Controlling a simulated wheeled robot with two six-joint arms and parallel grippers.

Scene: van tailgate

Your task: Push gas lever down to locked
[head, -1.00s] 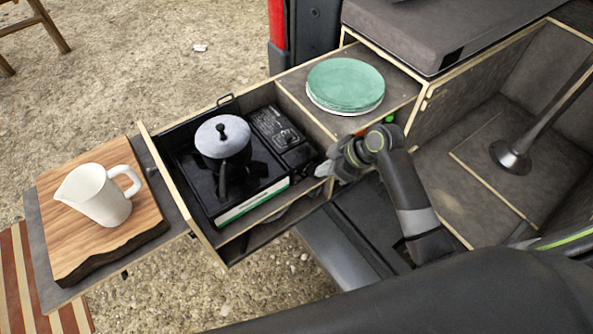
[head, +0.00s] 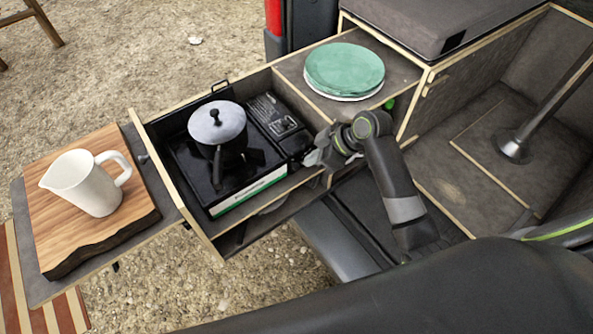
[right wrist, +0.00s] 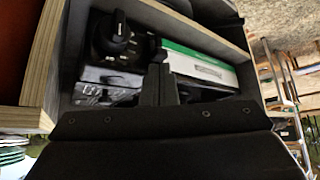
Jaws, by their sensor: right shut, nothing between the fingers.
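The black gas stove (head: 190,170) sits in the pulled-out drawer, with a green and white front strip. Its control end is at the right, by my right gripper (head: 314,157). The fingers are shut and empty, pointing at the stove's control side. I cannot make out the gas lever for certain; it is small and dark beside the fingers, or hidden. Contact cannot be told. My left gripper is not in view.
A moka pot (head: 217,125) stands on the stove. Green plates (head: 344,70) sit on the counter behind my gripper. A white jug (head: 85,185) stands on a wooden board (head: 140,205) at left. The drawer's wooden edge (head: 270,200) runs close to my fingers.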

